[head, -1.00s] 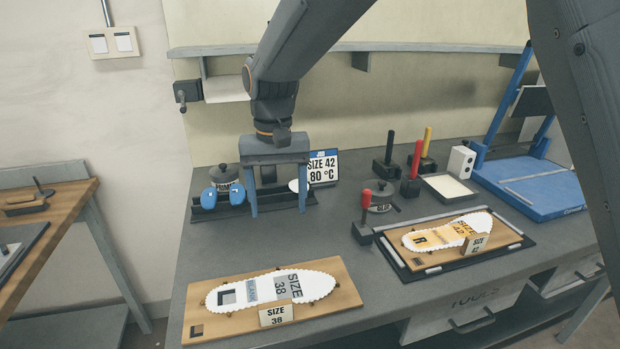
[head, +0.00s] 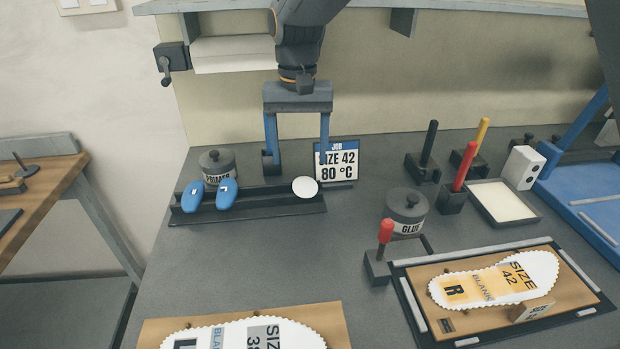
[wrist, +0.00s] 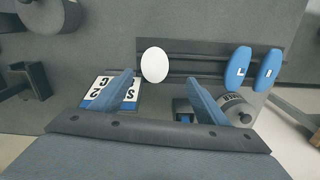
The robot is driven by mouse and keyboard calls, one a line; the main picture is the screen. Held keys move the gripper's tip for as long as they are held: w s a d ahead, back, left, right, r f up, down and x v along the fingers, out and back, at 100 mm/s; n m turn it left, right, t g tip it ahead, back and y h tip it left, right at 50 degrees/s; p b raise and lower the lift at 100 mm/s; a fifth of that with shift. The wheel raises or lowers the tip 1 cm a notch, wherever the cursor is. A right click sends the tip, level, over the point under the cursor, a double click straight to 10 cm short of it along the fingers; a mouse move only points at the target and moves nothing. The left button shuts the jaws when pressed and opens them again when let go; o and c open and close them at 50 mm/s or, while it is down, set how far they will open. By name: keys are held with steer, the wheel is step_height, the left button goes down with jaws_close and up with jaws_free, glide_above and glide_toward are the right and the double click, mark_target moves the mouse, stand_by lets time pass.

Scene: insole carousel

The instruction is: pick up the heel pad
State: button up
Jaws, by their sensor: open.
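The white round disc that looks like the heel pad (head: 305,187) rests at the right part of a dark rack (head: 262,208) on the grey bench. My gripper (head: 297,160) is open and empty, its two blue fingers pointing down above and behind the rack in the head view. In the wrist view the heel pad (wrist: 154,65) appears between the two fingertips (wrist: 160,78), just beyond them and nearer the left one. It is not gripped. Two blue oval pads (head: 210,194), marked with letters, lean at the rack's left part.
A primer pot (head: 217,163) stands behind the blue pads. A job sign (head: 337,163) reading size 42, 80 °C stands behind the heel pad. A glue pot (head: 406,212) and a red-handled tool (head: 385,232) are to the right.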

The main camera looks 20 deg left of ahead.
mark_target(305, 185)
steer(key=f, duration=0.2)
steer(key=f+p, duration=0.1)
steer(key=f, duration=0.1)
steer(key=d+f, duration=0.1)
steer(key=f, duration=0.1)
steer(key=shift+w+p, duration=0.25)
steer(key=shift+p, duration=0.1)
steer(key=shift+f, duration=0.55)
steer(key=shift+f, duration=0.25)
steer(key=c, duration=1.1)
